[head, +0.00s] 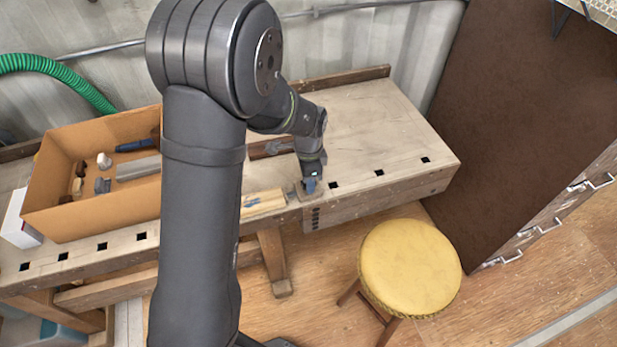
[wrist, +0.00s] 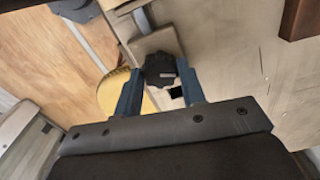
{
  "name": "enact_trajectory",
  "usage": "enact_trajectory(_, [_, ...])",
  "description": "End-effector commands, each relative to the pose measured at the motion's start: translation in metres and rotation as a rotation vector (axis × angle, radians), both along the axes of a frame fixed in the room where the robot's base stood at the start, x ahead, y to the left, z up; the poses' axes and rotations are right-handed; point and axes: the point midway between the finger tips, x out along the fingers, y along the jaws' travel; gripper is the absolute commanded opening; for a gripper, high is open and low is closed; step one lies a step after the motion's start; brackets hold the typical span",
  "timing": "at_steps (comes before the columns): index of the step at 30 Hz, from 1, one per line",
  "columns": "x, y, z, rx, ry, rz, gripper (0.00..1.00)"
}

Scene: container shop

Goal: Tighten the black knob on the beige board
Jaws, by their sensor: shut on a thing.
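The black knob (wrist: 160,68) shows in the wrist view between the two blue fingers of my gripper (wrist: 160,88). The fingers are shut on it, one on each side. The knob sits at a small beige board (wrist: 155,42), whose flat face shows just beyond it. In the head view my gripper (head: 309,186) points down at the front edge of the workbench, and the knob is hidden there by the fingers. The beige board is hard to make out in the head view.
The wooden workbench (head: 370,130) has square holes along its front edge. An orange-brown box (head: 90,222) with tools and small parts stands at the left. A yellow stool (head: 410,265) stands on the floor in front. The bench top right of my gripper is clear.

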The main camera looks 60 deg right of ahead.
Motion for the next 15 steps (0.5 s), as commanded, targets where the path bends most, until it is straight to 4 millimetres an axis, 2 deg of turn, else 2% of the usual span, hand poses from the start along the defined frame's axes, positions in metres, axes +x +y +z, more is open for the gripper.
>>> enact_trajectory(15, [0.0, -0.0008, 0.0008, -0.002, 0.0, -0.058, 0.14])
